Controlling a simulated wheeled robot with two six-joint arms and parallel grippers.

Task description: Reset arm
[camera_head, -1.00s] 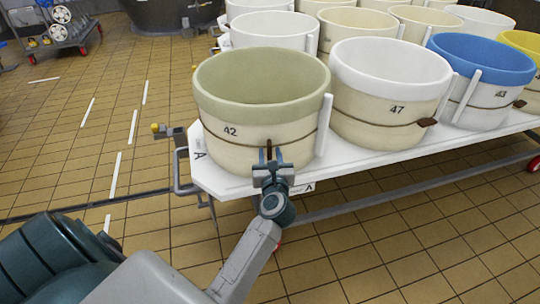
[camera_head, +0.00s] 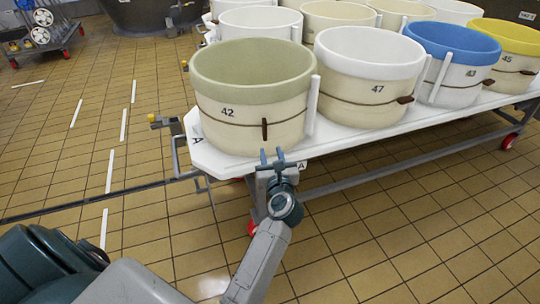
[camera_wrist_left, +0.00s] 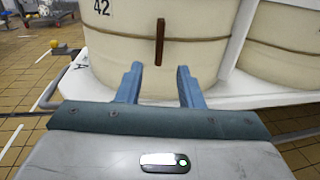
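My left gripper (camera_head: 272,156) is open and empty, just in front of the white table's near edge, below the vat marked 42. Its two blue fingers also show in the left wrist view (camera_wrist_left: 157,84), apart, with the vat's wall beyond them. The vat 42 (camera_head: 250,88) is cream with a green rim and stands upright on the table. A dark brown toggle (camera_head: 265,130) hangs on its band, above and beyond the fingers; it also shows in the left wrist view (camera_wrist_left: 159,42). The right gripper is not in view.
The white wheeled table (camera_head: 350,138) carries several vats, among them the white-rimmed vat 47 (camera_head: 362,85), a blue-rimmed one (camera_head: 450,70) and a yellow-rimmed one (camera_head: 515,55). A wheeled rack (camera_head: 42,30) stands far left. The tiled floor in front of the table is clear.

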